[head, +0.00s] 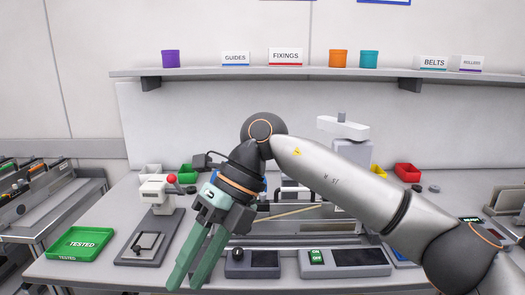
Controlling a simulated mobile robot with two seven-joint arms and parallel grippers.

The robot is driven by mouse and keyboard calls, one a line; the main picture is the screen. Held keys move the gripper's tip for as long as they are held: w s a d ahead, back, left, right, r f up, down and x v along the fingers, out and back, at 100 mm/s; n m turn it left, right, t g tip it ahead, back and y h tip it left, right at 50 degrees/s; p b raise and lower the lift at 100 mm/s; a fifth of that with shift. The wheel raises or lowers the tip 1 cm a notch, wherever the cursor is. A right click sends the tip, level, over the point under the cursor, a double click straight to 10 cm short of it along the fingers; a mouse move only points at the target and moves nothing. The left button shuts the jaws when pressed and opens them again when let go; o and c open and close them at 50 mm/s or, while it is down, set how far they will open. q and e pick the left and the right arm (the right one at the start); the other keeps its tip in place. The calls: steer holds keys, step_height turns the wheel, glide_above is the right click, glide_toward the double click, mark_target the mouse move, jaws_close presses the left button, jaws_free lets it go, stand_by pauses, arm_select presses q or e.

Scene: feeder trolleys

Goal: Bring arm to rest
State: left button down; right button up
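My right arm (335,172) comes in from the right, crosses the workbench (90,225) and bends down at a dark wrist joint. My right gripper (190,282) has green fingers that point down and to the left, near the bench's front edge. Its fingers stand apart with a gap and nothing shows between them. The arm and gripper hide part of the fixture in the bench's middle. My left gripper is not in view.
A green tray marked TESTED (80,243) and a small press with a red knob (160,192) stand left of the gripper. Control boxes (345,263) sit at the front edge. A red bin (407,171) stands behind the arm. A shelf (310,73) runs above.

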steer(key=s+a+r+m+g+y+p, duration=0.1)
steer(key=a+r+m+g+y+p, duration=0.35)
steer(key=y, duration=0.95)
steer(key=w+d+f+m+t+y, duration=0.2)
steer(key=w+d+m+t+y, duration=0.3)
steer(key=m+t, duration=0.85)
steer(key=w+d+f+m+t+h+p, duration=0.1)
steer(key=w+d+f+m+t+h, duration=0.1)
steer(key=d+f+m+t+h, duration=0.65)
steer(key=w+d+f+m+t+h+p, duration=0.15)
steer(key=d+f+m+t+h, duration=0.3)
steer(key=f+m+h, duration=0.45)
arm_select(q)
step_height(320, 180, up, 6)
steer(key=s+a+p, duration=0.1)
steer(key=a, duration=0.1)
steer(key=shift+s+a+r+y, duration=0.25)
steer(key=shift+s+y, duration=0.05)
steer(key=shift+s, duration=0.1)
arm_select(e)
steer(key=s+d+f+m+g+h, duration=0.2)
steer(key=s+d+f+m+g, duration=0.2)
steer(key=s+f, duration=0.5)
steer(key=s+d+f+m+g+h, duration=0.3)
steer(key=s+d+f, duration=0.6)
steer(key=f, duration=0.3)
steer(key=shift+s+f+m+g, duration=0.3)
steer(key=shift+s+m+g, duration=0.05)
steer(key=shift+m+g, duration=0.15)
